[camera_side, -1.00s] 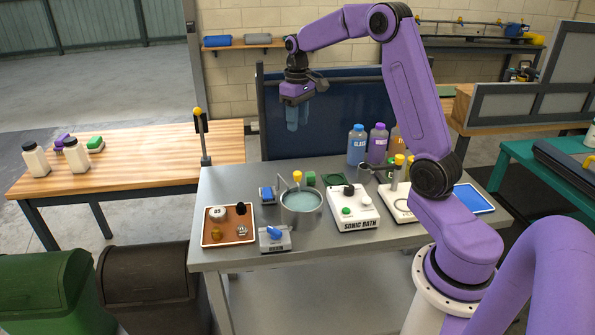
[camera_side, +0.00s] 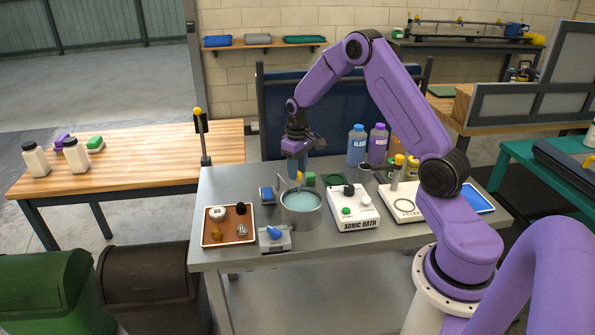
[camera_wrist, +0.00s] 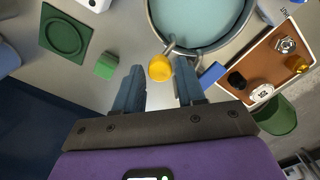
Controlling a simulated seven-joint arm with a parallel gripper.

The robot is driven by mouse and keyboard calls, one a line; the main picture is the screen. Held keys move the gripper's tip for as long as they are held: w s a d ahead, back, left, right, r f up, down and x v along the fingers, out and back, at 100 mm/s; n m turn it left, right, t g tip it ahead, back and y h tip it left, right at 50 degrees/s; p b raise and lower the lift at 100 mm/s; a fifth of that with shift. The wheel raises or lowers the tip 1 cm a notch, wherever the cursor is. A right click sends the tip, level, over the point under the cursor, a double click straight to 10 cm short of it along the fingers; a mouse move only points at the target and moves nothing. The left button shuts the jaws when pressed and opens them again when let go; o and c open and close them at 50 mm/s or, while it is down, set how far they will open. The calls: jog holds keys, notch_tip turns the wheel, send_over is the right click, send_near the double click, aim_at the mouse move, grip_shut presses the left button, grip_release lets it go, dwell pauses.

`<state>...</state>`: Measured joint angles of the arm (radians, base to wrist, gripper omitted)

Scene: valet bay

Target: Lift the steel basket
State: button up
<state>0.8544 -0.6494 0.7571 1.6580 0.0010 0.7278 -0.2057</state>
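A round steel vessel (camera_side: 301,222) full of pale blue liquid stands on the grey bench. A short grey handle with a yellow knob (camera_wrist: 160,68) rises at its rim; the knob also shows in the side view (camera_side: 299,176). I take this as the steel basket's handle; the basket's body cannot be made out in the liquid. My gripper (camera_side: 298,170) points down just above the vessel's far rim. In the wrist view its blue fingers (camera_wrist: 158,84) are apart, with the knob showing between them and nothing held.
A brown tray (camera_side: 210,238) with small parts stands left of the vessel. A grey unit with a blue lever (camera_side: 273,238) stands in front. The white sonic bath box (camera_side: 353,215) is to the right. A green block (camera_wrist: 107,66) is near the fingers; bottles (camera_side: 357,146) stand behind.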

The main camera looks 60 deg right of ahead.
jog(key=shift+f, duration=0.55)
grip_shut()
jog(key=shift+w+r, duration=0.1)
jog(key=shift+r, duration=2.35)
grip_release()
